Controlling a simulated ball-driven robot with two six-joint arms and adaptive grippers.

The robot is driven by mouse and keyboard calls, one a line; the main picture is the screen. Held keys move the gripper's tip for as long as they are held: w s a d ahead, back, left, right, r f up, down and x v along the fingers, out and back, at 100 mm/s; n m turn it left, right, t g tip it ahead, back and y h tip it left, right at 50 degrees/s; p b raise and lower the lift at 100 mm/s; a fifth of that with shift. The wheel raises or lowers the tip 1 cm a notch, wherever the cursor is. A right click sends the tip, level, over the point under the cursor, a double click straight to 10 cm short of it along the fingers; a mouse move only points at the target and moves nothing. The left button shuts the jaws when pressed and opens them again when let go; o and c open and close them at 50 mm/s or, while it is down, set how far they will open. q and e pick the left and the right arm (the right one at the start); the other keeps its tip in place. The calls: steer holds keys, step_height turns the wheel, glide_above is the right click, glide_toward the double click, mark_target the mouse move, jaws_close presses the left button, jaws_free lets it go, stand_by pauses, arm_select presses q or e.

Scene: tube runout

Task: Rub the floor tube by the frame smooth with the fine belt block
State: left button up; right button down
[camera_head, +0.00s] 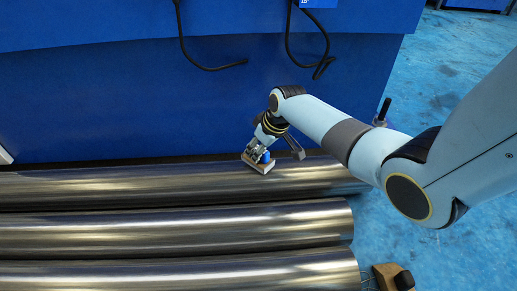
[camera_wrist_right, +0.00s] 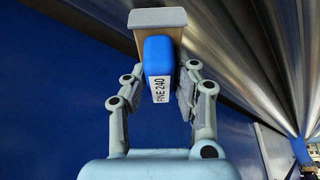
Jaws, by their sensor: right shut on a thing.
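Several shiny steel tubes lie side by side on the floor in the head view. The tube by the frame (camera_head: 120,185) is the farthest one, lying along the foot of the blue frame (camera_head: 110,105). My right gripper (camera_head: 262,155) is at this tube, toward its right end. It is shut on the fine belt block (camera_wrist_right: 157,57), which has a blue grip marked "FINE 240" and a tan base. In the head view the block (camera_head: 259,165) appears to rest on the tube's upper side; its contact face is hidden. My left gripper is not in view.
A middle tube (camera_head: 150,232) and a near tube (camera_head: 180,275) lie parallel in front. Black cables (camera_head: 215,67) hang on the blue frame. A brown and black block (camera_head: 394,278) lies on the floor near the tube ends. Blue floor (camera_head: 455,75) is open at right.

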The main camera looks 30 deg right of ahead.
steer(key=shift+f+b, duration=0.3)
steer(key=shift+f, duration=0.25)
